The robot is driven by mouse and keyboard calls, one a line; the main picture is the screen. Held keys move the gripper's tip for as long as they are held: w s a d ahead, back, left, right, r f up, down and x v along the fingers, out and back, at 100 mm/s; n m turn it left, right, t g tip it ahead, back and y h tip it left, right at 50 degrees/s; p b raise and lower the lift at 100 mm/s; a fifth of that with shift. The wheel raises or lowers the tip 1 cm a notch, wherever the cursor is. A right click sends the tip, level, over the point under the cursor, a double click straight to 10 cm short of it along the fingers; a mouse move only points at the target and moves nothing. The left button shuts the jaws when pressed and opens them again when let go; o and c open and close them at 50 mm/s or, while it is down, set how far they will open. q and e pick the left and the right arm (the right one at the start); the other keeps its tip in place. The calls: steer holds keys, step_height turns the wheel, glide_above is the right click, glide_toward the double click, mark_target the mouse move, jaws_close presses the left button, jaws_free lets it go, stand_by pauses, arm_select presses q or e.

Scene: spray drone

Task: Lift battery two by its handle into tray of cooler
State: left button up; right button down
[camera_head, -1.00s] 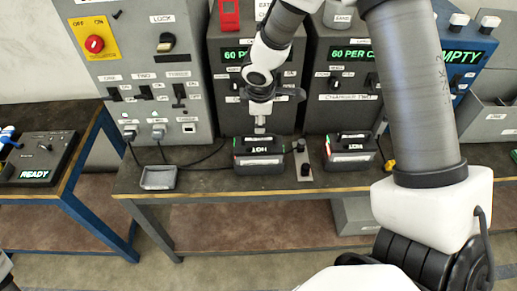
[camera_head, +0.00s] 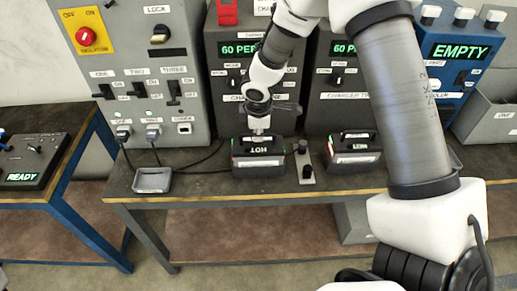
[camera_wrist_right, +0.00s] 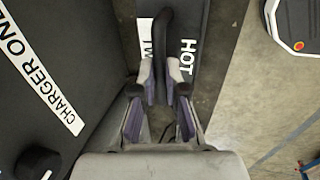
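Battery two (camera_head: 258,165) is a black block with a HOT label, standing on the bench in front of charger one. In the right wrist view, its top (camera_wrist_right: 192,50) shows HOT and part of a second label, and its dark upright handle (camera_wrist_right: 161,50) lies between my fingers. My right gripper (camera_wrist_right: 161,88) is closed in on this handle, with a finger close against each side. In the head view, my right gripper (camera_head: 261,128) points down at the battery top. My left gripper is out of view. The cooler (camera_head: 455,50) is the blue unit at right, reading EMPTY.
A second black battery (camera_head: 353,152) stands to the right in front of charger two. A small post with a black knob (camera_head: 306,170) is between them. A grey dish (camera_head: 152,180) lies at left. Chargers (camera_head: 235,75) rise behind. My right arm hides part of the bench's right side.

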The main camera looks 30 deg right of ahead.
steer(key=shift+w+r+p, duration=0.25)
steer(key=shift+r+p, duration=0.7)
steer(key=shift+p+v, duration=0.85)
steer(key=shift+v, duration=0.15)
steer(key=w+d+r+p+v, duration=0.1)
steer(key=w+d+p+v, duration=0.1)
steer(key=p+v, duration=1.1)
step_height(320, 180, up, 3)
steer(key=shift+w+f+p, duration=0.25)
steer(key=shift+w+p, duration=0.1)
steer(key=shift+w, duration=0.1)
